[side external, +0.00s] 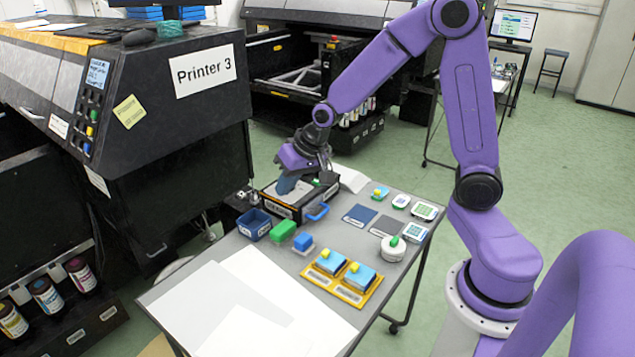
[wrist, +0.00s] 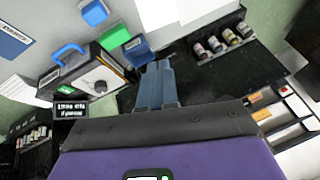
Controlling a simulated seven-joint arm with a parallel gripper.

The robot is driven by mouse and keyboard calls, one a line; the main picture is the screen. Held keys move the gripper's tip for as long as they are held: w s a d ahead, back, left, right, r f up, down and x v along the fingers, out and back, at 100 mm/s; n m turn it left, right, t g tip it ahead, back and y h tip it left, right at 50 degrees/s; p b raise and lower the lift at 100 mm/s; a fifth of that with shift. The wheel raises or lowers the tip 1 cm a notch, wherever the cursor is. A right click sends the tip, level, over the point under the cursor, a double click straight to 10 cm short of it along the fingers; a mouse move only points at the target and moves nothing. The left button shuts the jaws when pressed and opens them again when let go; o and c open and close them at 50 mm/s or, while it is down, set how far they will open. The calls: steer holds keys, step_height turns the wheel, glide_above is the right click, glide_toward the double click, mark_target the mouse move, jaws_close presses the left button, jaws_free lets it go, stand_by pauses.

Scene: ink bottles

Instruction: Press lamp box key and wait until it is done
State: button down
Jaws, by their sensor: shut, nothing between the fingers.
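The lamp box appears to be the dark box (side external: 283,208) with a pale top, a front label and a blue handle, at the far end of the grey table. In the wrist view the box (wrist: 112,72) is left of the fingers, with a dark round knob and a small green part on it. I cannot tell for certain which part is the key. My gripper (side external: 284,186) is shut and empty, pointing down over the box in the side view. Its blue-grey fingers (wrist: 157,66) lie together in the wrist view. Contact with the box cannot be told.
A blue bin (side external: 254,225), a green block (side external: 283,231) and a blue block (side external: 303,241) stand in front of the box. A yellow tray (side external: 337,290) holds two blue-topped pieces. White sheets (side external: 250,310) cover the near table. Printer 3 (side external: 190,110) stands close on the left.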

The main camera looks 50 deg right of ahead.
steer(key=w+d+f+m+t+h, duration=0.1)
steer(key=w+d+m+h, duration=0.1)
steer(key=d, duration=0.7)
steer(key=w+d+f+m+t+h, duration=0.1)
steer(key=w+d+f+m+h, duration=0.1)
steer(key=w+d+m, duration=0.3)
steer(key=w+d+f+m+t+h, duration=0.1)
steer(key=w+d+f+m, duration=0.1)
steer(key=d, duration=1.1)
steer(key=shift+w+m+h, duration=0.4)
steer(key=shift+w+m, duration=0.35)
steer(key=shift+m, duration=0.45)
steer(key=shift+d+f, duration=0.1)
steer(key=shift+f, duration=0.05)
steer(key=shift+f, duration=4.35)
steer(key=shift+f, duration=0.1)
steer(key=shift+f, duration=0.3)
steer(key=shift+f, duration=0.45)
steer(key=shift+r, duration=0.9)
